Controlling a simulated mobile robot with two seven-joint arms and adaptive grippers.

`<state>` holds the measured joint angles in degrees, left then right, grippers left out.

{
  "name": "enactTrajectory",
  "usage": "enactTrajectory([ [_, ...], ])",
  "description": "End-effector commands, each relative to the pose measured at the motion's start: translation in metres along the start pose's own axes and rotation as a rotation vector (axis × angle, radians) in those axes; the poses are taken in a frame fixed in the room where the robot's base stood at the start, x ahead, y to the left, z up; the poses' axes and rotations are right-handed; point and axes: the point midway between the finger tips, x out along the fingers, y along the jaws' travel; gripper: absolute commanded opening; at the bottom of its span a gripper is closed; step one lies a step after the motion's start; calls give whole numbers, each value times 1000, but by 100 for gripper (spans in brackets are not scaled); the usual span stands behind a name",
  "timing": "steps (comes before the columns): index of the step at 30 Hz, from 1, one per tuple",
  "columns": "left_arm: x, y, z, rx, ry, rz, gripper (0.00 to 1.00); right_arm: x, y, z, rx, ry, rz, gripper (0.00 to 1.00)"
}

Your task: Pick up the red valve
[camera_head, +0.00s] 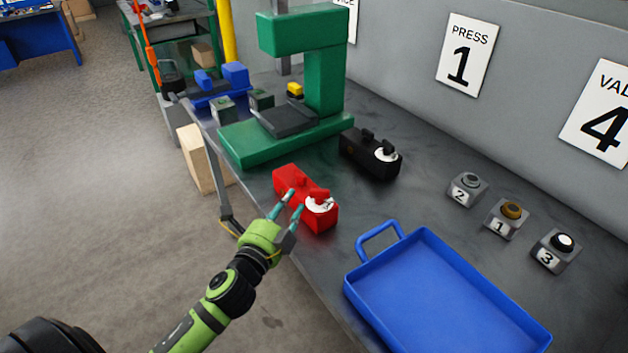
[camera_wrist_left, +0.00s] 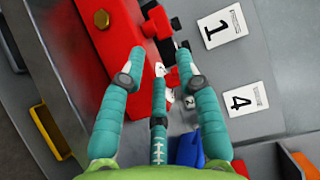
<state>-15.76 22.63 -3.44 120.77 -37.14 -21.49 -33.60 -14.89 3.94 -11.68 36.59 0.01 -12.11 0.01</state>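The red valve (camera_head: 290,182) lies on the grey bench, with a white round dial and a red handle at its right end. My left gripper (camera_head: 294,201) is at the valve's near side, its teal fingers apart and overlapping it in the head view. Whether they touch it cannot be told. In the left wrist view the teal fingers (camera_wrist_left: 164,82) are spread, with small red and white parts showing between them. My right gripper is not in view.
A black valve (camera_head: 370,155) lies behind the red one. A green press (camera_head: 325,82) stands at the back left. A blue tray (camera_head: 395,329) is at the front right. Several numbered button boxes (camera_head: 507,217) stand along the wall side. Bare bench lies between them.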

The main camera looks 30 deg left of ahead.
Motion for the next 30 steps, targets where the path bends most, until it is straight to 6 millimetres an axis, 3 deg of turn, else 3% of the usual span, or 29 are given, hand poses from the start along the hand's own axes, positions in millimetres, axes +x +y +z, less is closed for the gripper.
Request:
enactTrajectory([
  [2, 4, -2, 0, 1, 0, -2, 33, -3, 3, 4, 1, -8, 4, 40],
  [9, 30, -5, 1, 1, 0, -2, 33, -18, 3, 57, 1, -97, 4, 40],
  [12, 45, -7, 3, 1, 0, -2, 33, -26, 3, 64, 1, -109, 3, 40],
  [18, 68, -4, 3, -1, 1, -1, 33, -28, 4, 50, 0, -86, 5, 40],
  [22, 71, -3, 3, -1, 2, 0, 33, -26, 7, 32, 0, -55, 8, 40],
  [26, 70, -3, 3, 0, 2, -1, 33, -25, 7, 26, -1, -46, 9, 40],
  [29, 70, -4, 3, 0, 2, -2, 2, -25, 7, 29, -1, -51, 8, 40],
  [30, 70, -4, 3, 0, 2, -2, 0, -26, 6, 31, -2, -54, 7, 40],
])
